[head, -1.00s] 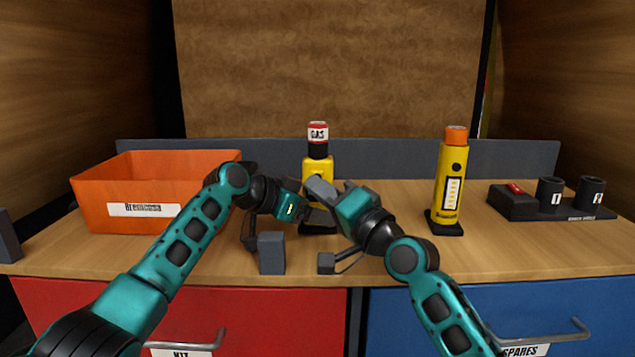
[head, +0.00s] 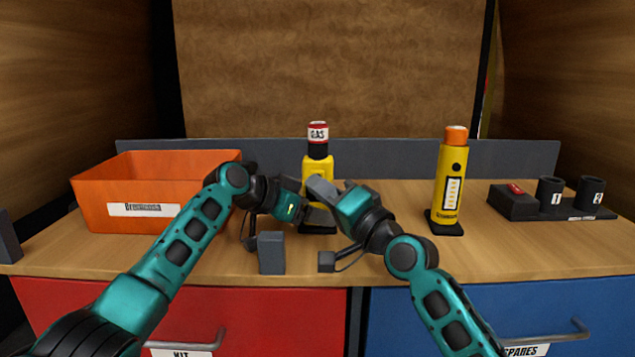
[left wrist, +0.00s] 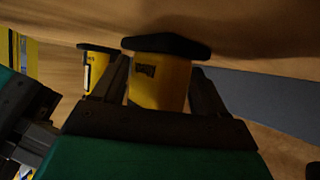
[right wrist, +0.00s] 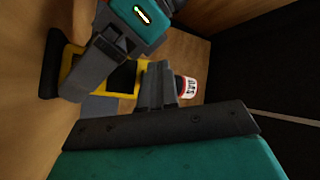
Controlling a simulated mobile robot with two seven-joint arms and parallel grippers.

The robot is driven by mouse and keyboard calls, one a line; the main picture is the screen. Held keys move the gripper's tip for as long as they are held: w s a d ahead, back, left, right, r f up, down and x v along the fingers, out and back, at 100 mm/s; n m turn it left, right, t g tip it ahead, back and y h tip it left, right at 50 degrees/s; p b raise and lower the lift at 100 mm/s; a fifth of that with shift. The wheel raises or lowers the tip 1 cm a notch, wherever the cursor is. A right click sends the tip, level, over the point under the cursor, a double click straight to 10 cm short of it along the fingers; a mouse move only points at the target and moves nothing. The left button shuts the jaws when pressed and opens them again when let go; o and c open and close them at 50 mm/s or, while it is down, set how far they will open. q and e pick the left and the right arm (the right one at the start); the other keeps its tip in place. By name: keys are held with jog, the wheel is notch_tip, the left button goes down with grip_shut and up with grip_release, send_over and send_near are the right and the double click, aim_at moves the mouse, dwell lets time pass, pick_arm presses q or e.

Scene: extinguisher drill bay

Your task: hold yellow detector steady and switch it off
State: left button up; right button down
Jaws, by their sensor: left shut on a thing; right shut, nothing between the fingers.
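The yellow detector (head: 317,167) stands upright on the bench, with a black neck and a red and white cap marked GAS. My left gripper (head: 313,211) is shut on its lower body. In the left wrist view the fingers flank the yellow body (left wrist: 158,92), just by its black base. My right gripper (head: 318,187) is shut and empty, with its fingertips close in front of the detector's upper body. In the right wrist view the shut fingertips (right wrist: 158,70) are by the black neck, near the GAS cap (right wrist: 188,87). I cannot tell whether they touch. No switch is visible.
An orange bin (head: 140,205) stands at the left. A yellow cylinder with an orange top (head: 450,185) stands to the right, and beyond it a dark holder with a red button (head: 515,203). A grey block (head: 271,253) shows near the front edge. Bench between detector and cylinder is clear.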

jog(key=shift+s, duration=0.25)
jog(key=s, duration=0.6)
jog(key=shift+a, duration=0.2)
pick_arm(q)
jog(key=o, duration=1)
